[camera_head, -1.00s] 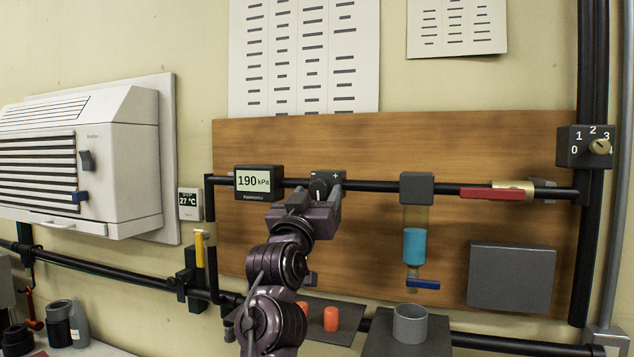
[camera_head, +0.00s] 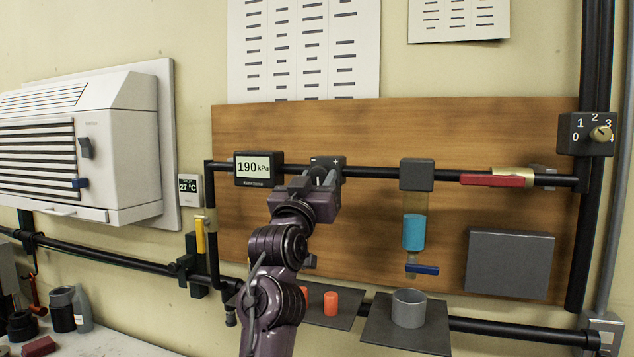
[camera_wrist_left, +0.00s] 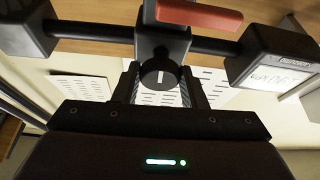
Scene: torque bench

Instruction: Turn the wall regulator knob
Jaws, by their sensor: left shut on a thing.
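The wall regulator is a dark block with minus and plus marks (camera_head: 327,162) on the black pipe. Its round dark knob (camera_wrist_left: 160,75) faces me in the left wrist view, with a white line standing about upright. My left gripper (camera_head: 320,178) is at the regulator and hides most of the knob in the head view. In the wrist view its fingers (camera_wrist_left: 161,90) stand on both sides of the knob, shut on it. The gauge (camera_head: 258,168) left of the regulator reads 190 kPa. My right gripper is not in view.
Right of the regulator on the pipe are a grey block with a blue-filled glass (camera_head: 414,232) and a red lever (camera_head: 492,180). A grey cup (camera_head: 409,308) and orange pieces (camera_head: 331,303) stand below. A yellow lever (camera_head: 200,236) is at the left.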

